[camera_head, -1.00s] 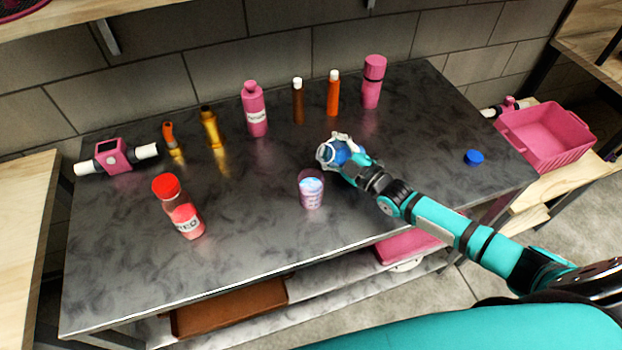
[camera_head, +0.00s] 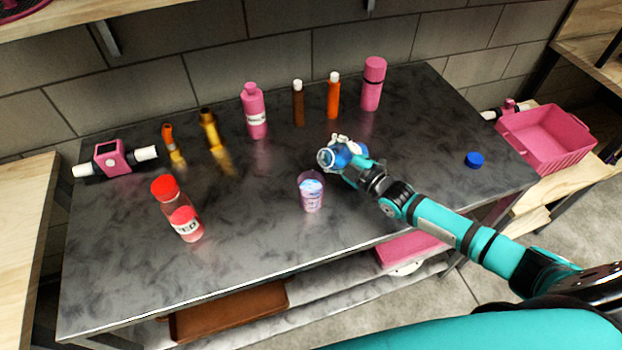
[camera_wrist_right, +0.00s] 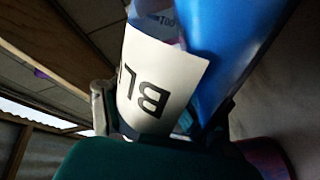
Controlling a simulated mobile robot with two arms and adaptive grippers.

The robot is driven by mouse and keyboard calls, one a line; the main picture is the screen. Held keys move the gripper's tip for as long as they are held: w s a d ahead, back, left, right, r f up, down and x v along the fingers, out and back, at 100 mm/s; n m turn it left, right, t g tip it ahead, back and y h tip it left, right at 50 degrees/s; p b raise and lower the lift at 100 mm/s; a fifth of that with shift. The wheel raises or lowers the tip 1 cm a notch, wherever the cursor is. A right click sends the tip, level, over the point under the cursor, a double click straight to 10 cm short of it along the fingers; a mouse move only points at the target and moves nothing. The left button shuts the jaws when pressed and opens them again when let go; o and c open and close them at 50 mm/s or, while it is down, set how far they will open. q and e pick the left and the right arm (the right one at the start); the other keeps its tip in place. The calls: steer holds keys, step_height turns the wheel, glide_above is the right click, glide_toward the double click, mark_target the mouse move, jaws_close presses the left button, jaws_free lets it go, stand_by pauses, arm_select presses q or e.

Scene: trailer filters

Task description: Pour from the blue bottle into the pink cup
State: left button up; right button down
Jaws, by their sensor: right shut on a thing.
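The blue bottle (camera_head: 349,152) is held in my right gripper (camera_head: 340,152), tilted above the table, its mouth towards the left. In the right wrist view the blue bottle (camera_wrist_right: 225,50) fills the middle, with a white label reading "BL". The pink cup (camera_head: 311,191) stands upright on the table, below and left of the bottle in the head view. It is see-through, with light marks or contents that I cannot tell apart. The bottle and cup look apart. The loose blue cap (camera_head: 474,159) lies at the table's right. My left gripper is not in view.
A red-capped bottle (camera_head: 178,209) stands left of the cup. Along the back stand pink bottles (camera_head: 254,112), a brown bottle (camera_head: 298,103) and an orange bottle (camera_head: 333,96). A pink device (camera_head: 113,158) lies at the left. The dark table (camera_head: 250,230) is clear in front.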

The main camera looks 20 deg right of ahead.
steer(key=shift+w+d+r+n, duration=0.15)
steer(key=shift+r+n, duration=0.15)
steer(key=shift+n, duration=0.4)
stand_by(1.3)
steer(key=shift+d+r+n+p, duration=0.1)
steer(key=shift+r+n+p, duration=0.4)
steer(key=shift+r+n, duration=0.3)
stand_by(1.7)
steer(key=shift+a+r+n+p, duration=0.2)
steer(key=shift+r+n+p, duration=0.25)
steer(key=shift+n+p, duration=0.25)
steer(key=shift+a+r+n+p, duration=0.2)
steer(key=shift+r+n+p, duration=0.25)
steer(key=shift+n+p, duration=0.2)
stand_by(2.1)
